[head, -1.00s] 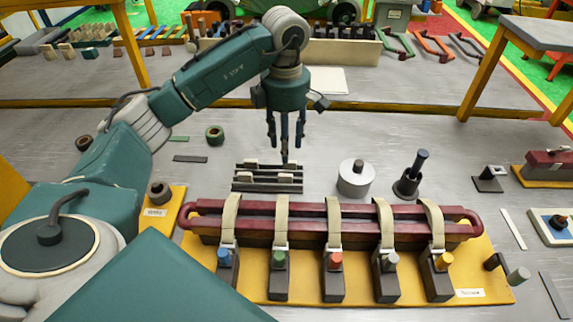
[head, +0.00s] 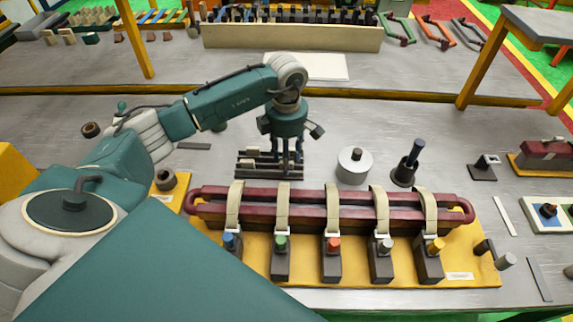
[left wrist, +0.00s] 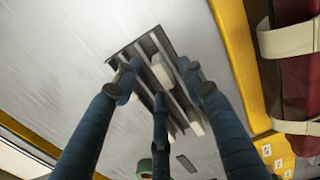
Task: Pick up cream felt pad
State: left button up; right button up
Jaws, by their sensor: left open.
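A dark slotted rack (head: 245,172) stands on the grey bench behind the yellow fixture board. It holds a few small cream felt pads (head: 250,152), partly hidden by my gripper. In the left wrist view one cream pad (left wrist: 184,66) shows near the fingers, and another pad (left wrist: 196,129) is farther along the rack (left wrist: 122,54). My left gripper (head: 287,168) points down over the right part of the rack. Its fingers are spread apart in the left wrist view (left wrist: 163,90), and I see nothing held. Whether a fingertip touches a pad cannot be told. My right gripper is not in view.
The maroon coil (head: 310,205) with cream straps and several clamps lies close in front of the rack. A silver cylinder (head: 354,163) and a dark post (head: 406,168) stand to the right. Open bench lies behind the rack.

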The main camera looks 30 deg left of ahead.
pick_arm(q)
jog(key=shift+c, duration=0.2)
jog(key=c, duration=0.8)
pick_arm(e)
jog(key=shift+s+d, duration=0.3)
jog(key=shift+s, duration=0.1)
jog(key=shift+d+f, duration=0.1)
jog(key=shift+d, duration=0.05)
